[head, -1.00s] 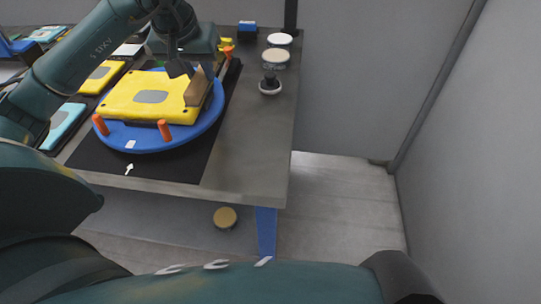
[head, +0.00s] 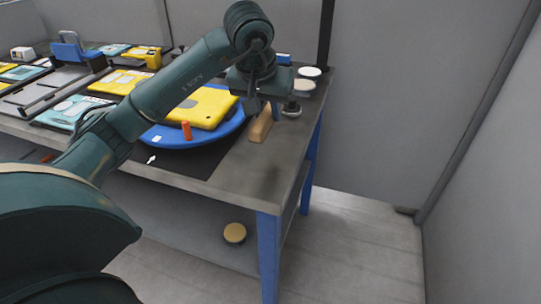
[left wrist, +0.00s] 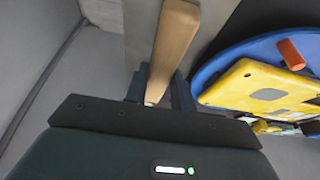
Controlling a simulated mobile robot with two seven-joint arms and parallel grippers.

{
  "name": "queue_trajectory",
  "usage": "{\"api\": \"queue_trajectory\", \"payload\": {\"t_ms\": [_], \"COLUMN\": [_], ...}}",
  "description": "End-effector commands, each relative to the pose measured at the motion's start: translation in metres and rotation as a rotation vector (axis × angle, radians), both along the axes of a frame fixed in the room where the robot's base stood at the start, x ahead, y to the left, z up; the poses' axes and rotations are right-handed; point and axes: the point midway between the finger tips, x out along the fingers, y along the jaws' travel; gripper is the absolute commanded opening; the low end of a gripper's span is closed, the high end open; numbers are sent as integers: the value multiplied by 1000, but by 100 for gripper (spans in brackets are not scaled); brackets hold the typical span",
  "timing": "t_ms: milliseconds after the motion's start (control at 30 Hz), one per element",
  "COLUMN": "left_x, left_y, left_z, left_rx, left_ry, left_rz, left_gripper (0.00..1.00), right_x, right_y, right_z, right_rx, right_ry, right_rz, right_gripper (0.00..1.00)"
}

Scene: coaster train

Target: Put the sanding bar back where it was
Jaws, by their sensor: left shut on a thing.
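The sanding bar (head: 261,127) is a tan wooden block. My left gripper (head: 262,106) is shut on its upper part and points down over the right part of the table. The bar is over the bare grey strip between the blue disc (head: 178,140) and the table's right edge. I cannot tell whether it touches the tabletop. In the left wrist view the bar (left wrist: 173,42) sticks out long and straight between the fingers (left wrist: 158,85). My right gripper is not in view.
A yellow panel (head: 206,106) lies on the blue disc, with an orange peg (head: 186,131) at its front. A knobbed round pad (head: 291,109) and round discs (head: 303,87) stand behind the bar. The front right tabletop (head: 245,171) is clear.

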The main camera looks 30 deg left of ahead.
Motion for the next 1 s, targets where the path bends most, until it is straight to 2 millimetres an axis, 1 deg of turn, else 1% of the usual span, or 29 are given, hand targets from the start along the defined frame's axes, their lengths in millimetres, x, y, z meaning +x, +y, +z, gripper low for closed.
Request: {"api": "queue_trajectory", "payload": {"t_ms": [33,100,200,367,500,567,667,900,1000], "left_x": [-1,-1,-1,-1,-1,-1,-1,0,0], "left_y": [0,0,0,0,-1,0,0,0,0], "left_z": [-13,-26,-40,-54,-76,-83,-88,-89,-92], "left_rx": [0,-1,-1,-1,-2,-1,-1,-1,0], "left_ry": [7,6,4,4,6,4,1,0,0], "left_rz": [-1,-1,-1,-1,-1,-1,-1,-1,-1], "left_gripper": [4,4,4,4,4,4,4,4,4], "right_x": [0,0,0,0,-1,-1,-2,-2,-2], "right_y": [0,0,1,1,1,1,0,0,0], "right_z": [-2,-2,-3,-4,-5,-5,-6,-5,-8], "right_rx": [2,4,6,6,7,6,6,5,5], "right_ry": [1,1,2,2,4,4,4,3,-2], "right_rz": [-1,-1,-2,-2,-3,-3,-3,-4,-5], "right_gripper": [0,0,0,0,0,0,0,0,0]}}
